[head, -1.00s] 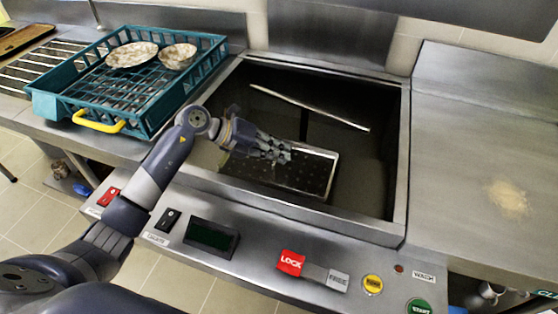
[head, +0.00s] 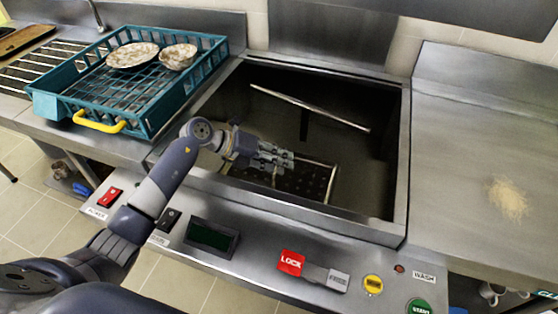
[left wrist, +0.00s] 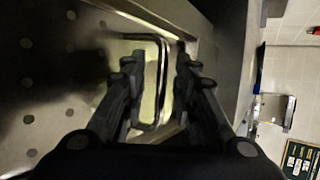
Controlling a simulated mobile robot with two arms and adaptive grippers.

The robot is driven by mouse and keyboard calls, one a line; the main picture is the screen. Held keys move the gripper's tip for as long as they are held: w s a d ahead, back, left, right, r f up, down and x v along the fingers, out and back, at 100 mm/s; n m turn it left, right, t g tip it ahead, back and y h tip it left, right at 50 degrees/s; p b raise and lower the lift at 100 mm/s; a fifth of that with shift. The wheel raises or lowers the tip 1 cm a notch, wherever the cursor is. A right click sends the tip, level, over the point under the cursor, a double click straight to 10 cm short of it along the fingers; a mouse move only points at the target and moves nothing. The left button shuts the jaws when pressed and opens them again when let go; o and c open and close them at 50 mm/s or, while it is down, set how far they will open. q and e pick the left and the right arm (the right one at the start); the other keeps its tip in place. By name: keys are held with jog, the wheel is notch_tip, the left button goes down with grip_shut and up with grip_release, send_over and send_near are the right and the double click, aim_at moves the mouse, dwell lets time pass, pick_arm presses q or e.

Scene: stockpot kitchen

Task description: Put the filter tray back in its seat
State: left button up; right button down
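The filter tray (head: 308,183) is a dark perforated metal plate with a bright rim. It sits inside the wash basin near its front left, partly hidden by my left gripper (head: 290,160). In the left wrist view, the perforated plate (left wrist: 50,95) fills the left side and a looped metal handle (left wrist: 163,85) stands up from it. My left gripper (left wrist: 160,62) has its fingers apart, one on each side of the handle, with a gap showing. I cannot tell whether the tray is fully seated. My right gripper is not in view.
The metal basin wall (head: 404,165) surrounds the tray, and a long pale bar (head: 310,108) crosses the basin further back. A teal rack (head: 150,115) with bowls stands to the left. The front panel carries a red LOCK slider (head: 291,262). The right counter (head: 470,140) is mostly clear.

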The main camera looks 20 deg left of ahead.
pick_arm(q)
jog(key=shift+r, duration=0.1)
jog(key=shift+a+r, duration=0.15)
jog(key=shift+a, duration=0.05)
jog(key=b+v, duration=0.1)
jog(key=v, duration=1)
jog(key=shift+s+a, duration=0.2)
jog(key=shift+s, duration=0.05)
jog(key=shift+r, duration=0.2)
